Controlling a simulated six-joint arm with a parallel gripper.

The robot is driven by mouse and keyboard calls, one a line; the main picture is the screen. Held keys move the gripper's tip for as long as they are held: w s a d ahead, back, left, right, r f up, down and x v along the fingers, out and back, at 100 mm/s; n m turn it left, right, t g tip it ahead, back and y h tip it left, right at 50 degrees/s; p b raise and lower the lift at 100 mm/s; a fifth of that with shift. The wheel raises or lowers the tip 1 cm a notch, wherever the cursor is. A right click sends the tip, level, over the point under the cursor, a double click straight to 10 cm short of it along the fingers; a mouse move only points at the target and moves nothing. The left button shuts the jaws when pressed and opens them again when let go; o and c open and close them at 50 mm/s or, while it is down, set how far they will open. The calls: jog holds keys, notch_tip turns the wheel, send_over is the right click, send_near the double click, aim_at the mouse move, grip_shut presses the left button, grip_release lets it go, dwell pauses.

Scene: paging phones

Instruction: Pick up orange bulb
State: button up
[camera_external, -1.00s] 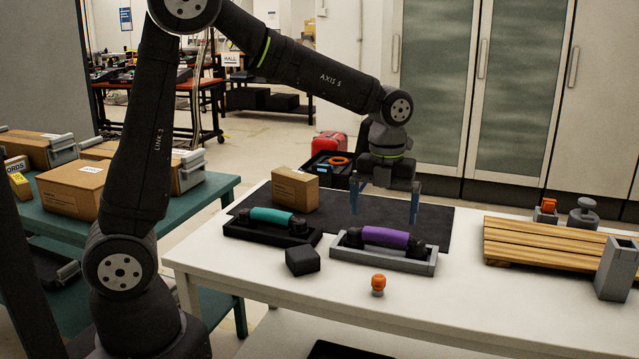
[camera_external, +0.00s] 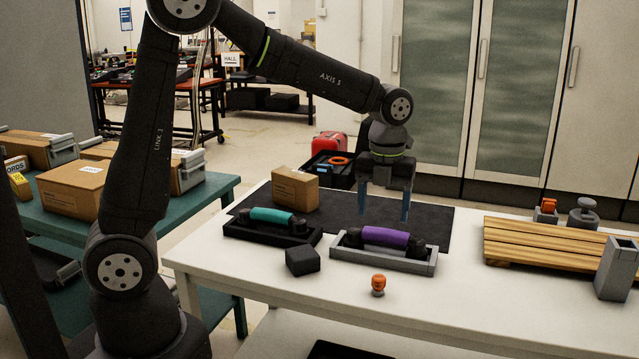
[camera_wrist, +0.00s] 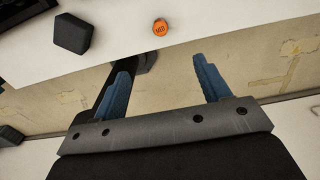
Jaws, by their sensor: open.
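The orange bulb (camera_external: 378,281) stands on the white table near its front edge, on a small pale base. It also shows in the wrist view (camera_wrist: 160,27), top centre, beyond my fingertips. My gripper (camera_external: 383,206) is open and empty, hanging above the back of the table over the dark mat, behind the purple handset. In the wrist view its two blue fingers (camera_wrist: 166,75) are spread apart with nothing between them. A second small orange item (camera_external: 549,205) sits in a grey holder at the right rear of the table.
A purple handset (camera_external: 386,237) lies in a grey cradle and a teal handset (camera_external: 270,215) in a black one. A black block (camera_external: 302,261) stands left of the bulb. A cardboard box (camera_external: 295,190), wooden slats (camera_external: 545,243) and a grey upright holder (camera_external: 617,268) are farther off.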

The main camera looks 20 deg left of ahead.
aim_at(377, 277)
jog(key=shift+c, duration=1.4)
jog(key=a+f+n+h, duration=0.35)
jog(key=a+n, duration=0.25)
jog(key=n, duration=1.1)
jog(key=shift+h, duration=0.45)
jog(key=x, duration=1.1)
jog(key=shift+w+d, duration=0.1)
jog(key=shift+d, duration=0.1)
jog(key=shift+a+x, duration=0.2)
jog(key=shift+x, duration=2.5)
jog(key=shift+f, duration=0.1)
